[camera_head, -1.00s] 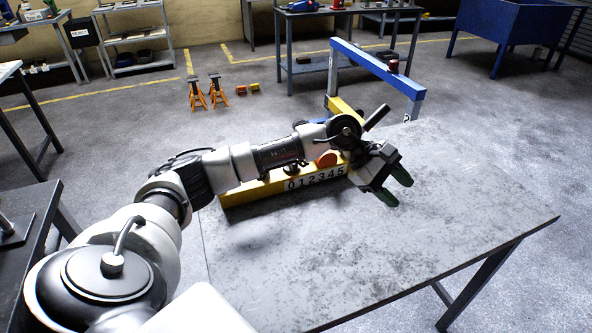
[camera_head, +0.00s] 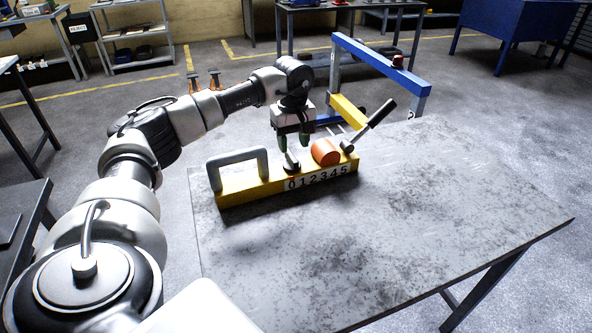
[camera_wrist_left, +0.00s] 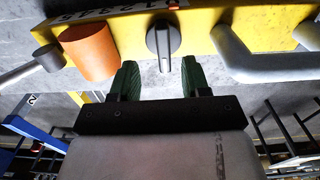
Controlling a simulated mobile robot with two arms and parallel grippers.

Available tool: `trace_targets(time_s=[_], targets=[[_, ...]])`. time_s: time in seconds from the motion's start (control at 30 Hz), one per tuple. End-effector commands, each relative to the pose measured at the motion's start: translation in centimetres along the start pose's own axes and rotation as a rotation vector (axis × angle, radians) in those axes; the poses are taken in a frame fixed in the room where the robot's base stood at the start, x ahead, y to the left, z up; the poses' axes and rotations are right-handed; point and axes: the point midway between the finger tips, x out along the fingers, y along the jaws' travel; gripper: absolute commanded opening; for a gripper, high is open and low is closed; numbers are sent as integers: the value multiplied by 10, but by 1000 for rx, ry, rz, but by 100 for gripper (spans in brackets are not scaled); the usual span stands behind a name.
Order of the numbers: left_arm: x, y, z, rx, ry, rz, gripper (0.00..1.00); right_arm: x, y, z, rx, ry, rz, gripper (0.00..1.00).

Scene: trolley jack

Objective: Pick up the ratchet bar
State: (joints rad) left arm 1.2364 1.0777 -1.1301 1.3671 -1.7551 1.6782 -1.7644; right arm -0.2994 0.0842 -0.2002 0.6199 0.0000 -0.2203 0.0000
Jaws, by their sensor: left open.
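A bar with a black grip and a metal shaft (camera_head: 372,122), which looks like the ratchet bar, leans up to the right from the right end of a yellow block (camera_head: 247,190) marked 012345. My left gripper (camera_head: 292,143) points down, open and empty, above a dark knob (camera_head: 291,164) on that block, left of the bar and apart from it. In the left wrist view the green fingertips (camera_wrist_left: 159,72) are spread below the knob (camera_wrist_left: 163,40). A grey round end (camera_wrist_left: 48,57), perhaps the bar's base, shows at the left there. My right gripper is out of view.
An orange cylinder (camera_head: 325,151) stands between knob and bar. A grey loop handle (camera_head: 238,170) is on the block's left end. A blue frame (camera_head: 385,72) stands behind the table. The front of the table (camera_head: 400,230) is clear.

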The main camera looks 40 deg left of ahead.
Motion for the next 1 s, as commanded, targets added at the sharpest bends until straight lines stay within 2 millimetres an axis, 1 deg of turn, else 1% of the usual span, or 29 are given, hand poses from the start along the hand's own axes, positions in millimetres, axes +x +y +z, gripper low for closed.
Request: trace_targets(time_s=[0.13, 0.2, 0.3, 0.57, 0.87, 0.9, 1.0], targets=[[24, -6, 2, 0, -2, -4, 47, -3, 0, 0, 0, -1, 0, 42], [34, -5, 3, -1, -2, -3, 47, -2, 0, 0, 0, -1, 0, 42], [43, -5, 3, 0, -2, -1, 47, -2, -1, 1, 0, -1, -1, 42], [46, -5, 3, 0, -1, 0, 47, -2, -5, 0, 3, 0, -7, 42], [45, -5, 2, 0, -2, 0, 2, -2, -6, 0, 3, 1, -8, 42], [45, -5, 2, 0, -2, 0, 0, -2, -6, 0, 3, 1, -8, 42], [45, -5, 2, 0, -2, 0, 0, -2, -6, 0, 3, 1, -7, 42]])
